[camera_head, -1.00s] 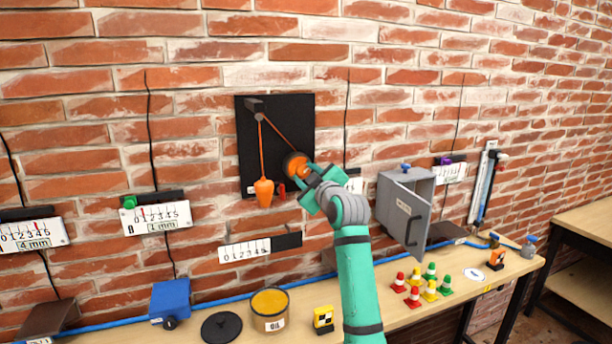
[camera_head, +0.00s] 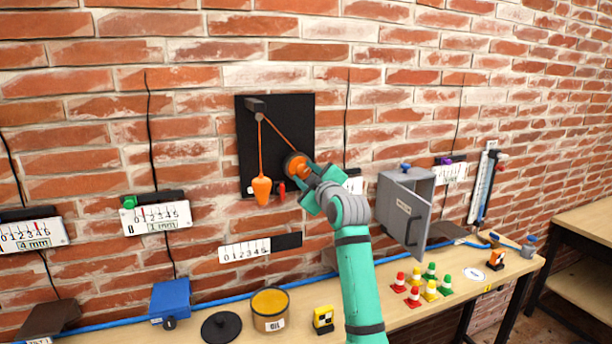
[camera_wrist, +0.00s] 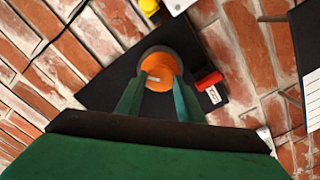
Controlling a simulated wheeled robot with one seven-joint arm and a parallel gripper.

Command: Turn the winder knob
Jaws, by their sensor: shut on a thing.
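The winder knob is an orange disc with a dark rim (camera_head: 294,164) on the black wall panel (camera_head: 250,150). It also shows in the wrist view (camera_wrist: 158,68). My gripper (camera_head: 311,174) reaches it from the lower right and is shut on it; in the wrist view its green fingers (camera_wrist: 158,92) lie on either side of the orange face. An orange cord (camera_head: 277,133) runs from the knob up to a pulley (camera_head: 259,117), then down to a hanging orange plumb weight (camera_head: 262,190). A small red piece (camera_head: 282,187) sits below the knob and shows in the wrist view too.
A grey cabinet (camera_head: 392,205) with its door ajar stands right of my arm. A scale strip (camera_head: 245,249) is on the wall below the panel. On the bench are an oil tin (camera_head: 270,325), a black lid (camera_head: 221,326), a yellow-black block (camera_head: 323,319) and several small cones (camera_head: 414,298).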

